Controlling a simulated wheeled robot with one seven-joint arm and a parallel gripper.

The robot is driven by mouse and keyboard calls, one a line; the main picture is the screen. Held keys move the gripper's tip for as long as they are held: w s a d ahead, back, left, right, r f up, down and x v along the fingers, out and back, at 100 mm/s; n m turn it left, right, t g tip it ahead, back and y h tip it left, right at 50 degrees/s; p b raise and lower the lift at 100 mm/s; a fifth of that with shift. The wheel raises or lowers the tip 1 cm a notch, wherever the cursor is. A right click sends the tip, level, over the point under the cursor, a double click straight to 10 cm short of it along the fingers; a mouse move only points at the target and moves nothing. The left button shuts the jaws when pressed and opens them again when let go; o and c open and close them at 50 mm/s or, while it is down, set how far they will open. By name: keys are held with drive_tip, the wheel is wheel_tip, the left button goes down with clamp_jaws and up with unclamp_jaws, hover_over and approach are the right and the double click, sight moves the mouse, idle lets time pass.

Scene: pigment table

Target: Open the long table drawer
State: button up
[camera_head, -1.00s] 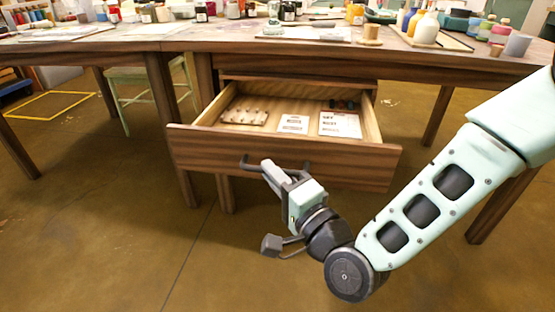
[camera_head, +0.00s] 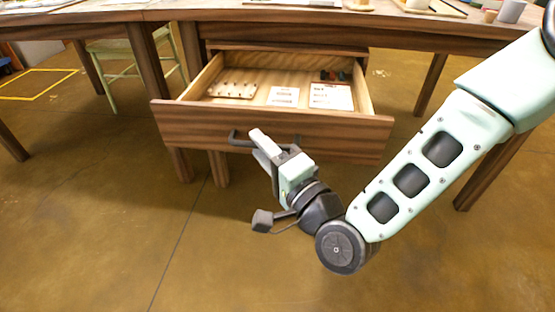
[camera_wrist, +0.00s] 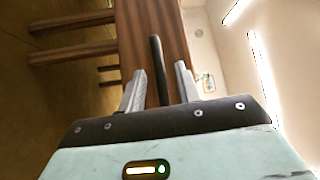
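The long table drawer (camera_head: 265,132) is pulled well out from under the wooden table (camera_head: 300,30), and its inside shows. Its dark bar handle (camera_head: 238,141) is on the drawer front. My gripper (camera_head: 262,143) is at the handle in the head view. In the wrist view, the handle (camera_wrist: 157,60) runs between the two pale fingers of my gripper (camera_wrist: 161,85), with a gap visible on each side. The fingers are open, and I see no grip on the bar. Whether either finger touches the handle is unclear.
Inside the drawer lie a pegged wooden board (camera_head: 232,90), pale cards (camera_head: 331,96) and small dark items. Table legs (camera_head: 160,100) stand on both sides. A pale green chair (camera_head: 112,70) is behind at left. The floor before the drawer is clear.

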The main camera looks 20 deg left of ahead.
drive_tip(key=p+v, duration=0.8)
drive_tip(key=v, duration=0.9)
drive_tip(key=shift+d, duration=0.15)
drive_tip(key=shift+s+f, duration=0.1)
